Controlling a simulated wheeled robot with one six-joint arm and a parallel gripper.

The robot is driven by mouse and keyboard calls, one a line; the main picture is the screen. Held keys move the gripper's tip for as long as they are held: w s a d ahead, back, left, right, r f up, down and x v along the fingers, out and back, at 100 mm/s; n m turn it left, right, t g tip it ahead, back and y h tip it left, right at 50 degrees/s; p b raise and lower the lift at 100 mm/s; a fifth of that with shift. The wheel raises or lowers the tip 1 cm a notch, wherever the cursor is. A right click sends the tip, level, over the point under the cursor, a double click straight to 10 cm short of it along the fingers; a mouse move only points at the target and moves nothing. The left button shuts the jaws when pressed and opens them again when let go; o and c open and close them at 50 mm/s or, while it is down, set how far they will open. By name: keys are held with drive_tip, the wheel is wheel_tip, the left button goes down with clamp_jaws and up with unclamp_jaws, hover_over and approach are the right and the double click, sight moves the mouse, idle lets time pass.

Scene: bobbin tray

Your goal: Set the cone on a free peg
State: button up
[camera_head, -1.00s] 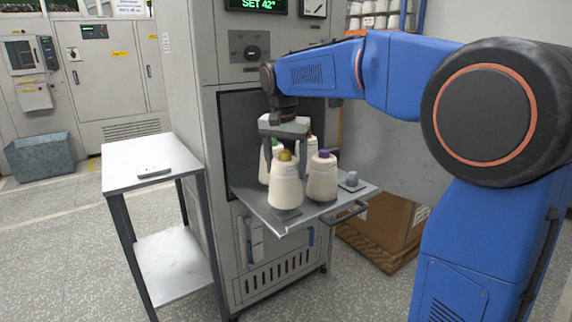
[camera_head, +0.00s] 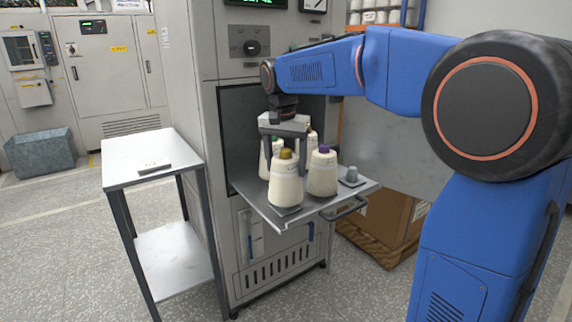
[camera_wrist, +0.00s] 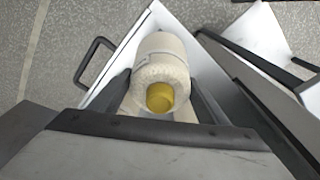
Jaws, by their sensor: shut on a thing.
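A cream cone with a yellow top (camera_head: 286,183) stands upright at the front corner of the pulled-out tray (camera_head: 246,196). A grey plate shows just under its base; I cannot tell whether it is fully seated there. My gripper (camera_head: 286,146) is shut on this cone from above. In the wrist view the cone (camera_wrist: 162,62) sits between the fingers, its yellow top facing the camera. A cone with a purple top (camera_head: 323,175) stands close at its right. A free peg (camera_head: 352,174) shows at the tray's right side.
Cones with green (camera_head: 263,160) and reddish (camera_head: 312,141) tops stand behind, partly hidden. The tray juts from a grey cabinet (camera_head: 211,130) and has a front handle (camera_head: 346,209). A metal side table (camera_head: 130,174) with a small flat object stands left.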

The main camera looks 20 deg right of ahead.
drive_tip(key=shift+f, duration=0.95)
drive_tip(key=o, duration=1.8)
wheel_tip(320, 180, up, 17)
drive_tip(key=s+a, duration=0.1)
drive_tip(key=shift+s+a+r, duration=0.15)
drive_tip(key=shift+s, duration=0.15)
drive_tip(key=shift+s, duration=0.1)
drive_tip(key=s+d+f+n+t, duration=0.1)
drive_tip(key=s+d+f+n, duration=0.2)
drive_tip(key=s+f, duration=1.1)
drive_tip(key=s+d+f+n+t, duration=0.2)
drive_tip(key=s+d+f+n, duration=0.2)
drive_tip(key=s+f, duration=1.1)
drive_tip(key=s+d, duration=0.1)
drive_tip(key=s, duration=0.1)
drive_tip(key=shift+s+n+t+y, duration=0.3)
drive_tip(key=shift+s+y, duration=0.1)
